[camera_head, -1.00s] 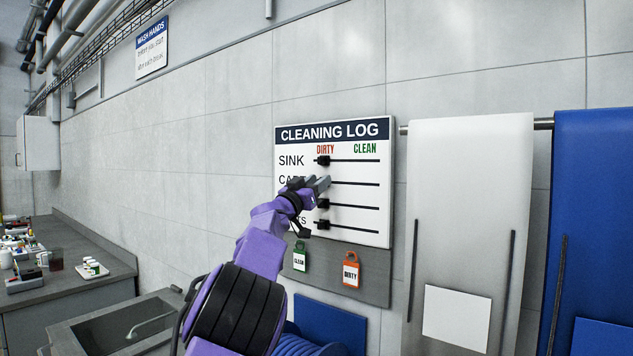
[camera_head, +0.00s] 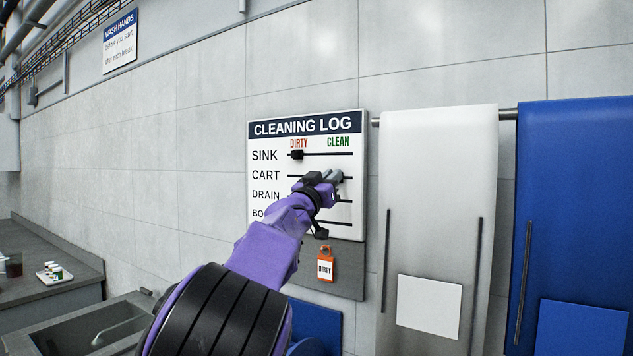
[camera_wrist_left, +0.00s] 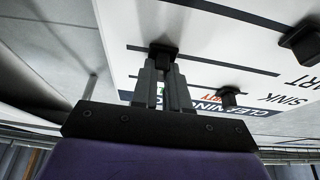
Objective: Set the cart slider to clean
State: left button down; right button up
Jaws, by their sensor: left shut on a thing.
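The white cleaning log board (camera_head: 262,220) hangs on the wall, with sliders on rows for sink, cart, drain and one partly hidden row. My left gripper (camera_head: 335,177) is at the cart row, below the CLEAN heading. In the left wrist view the left gripper (camera_wrist_left: 163,70) is shut on the black cart slider (camera_wrist_left: 163,50). The slider sits on its track toward the clean end, with a short piece of track (camera_wrist_left: 138,47) beyond it. In the head view the gripper hides the cart slider. My right gripper is not in view.
The sink slider (camera_head: 296,155) is at the dirty side; another black slider (camera_wrist_left: 302,40) shows in the wrist view. An orange DIRTY tag (camera_head: 325,267) hangs below. White (camera_head: 440,190) and blue (camera_head: 575,200) aprons hang right. A counter (camera_head: 50,285) stands left.

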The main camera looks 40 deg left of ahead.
pick_arm(q)
jog(key=shift+d, duration=0.15)
jog(key=c, duration=1.1)
grip_release()
jog(key=shift+d, duration=0.1)
jog(key=b+v, duration=0.5)
jog(key=v, duration=0.5)
jog(key=shift+s+f+b, duration=0.1)
jog(key=shift+s+b, duration=0.15)
jog(key=shift+b, duration=0.05)
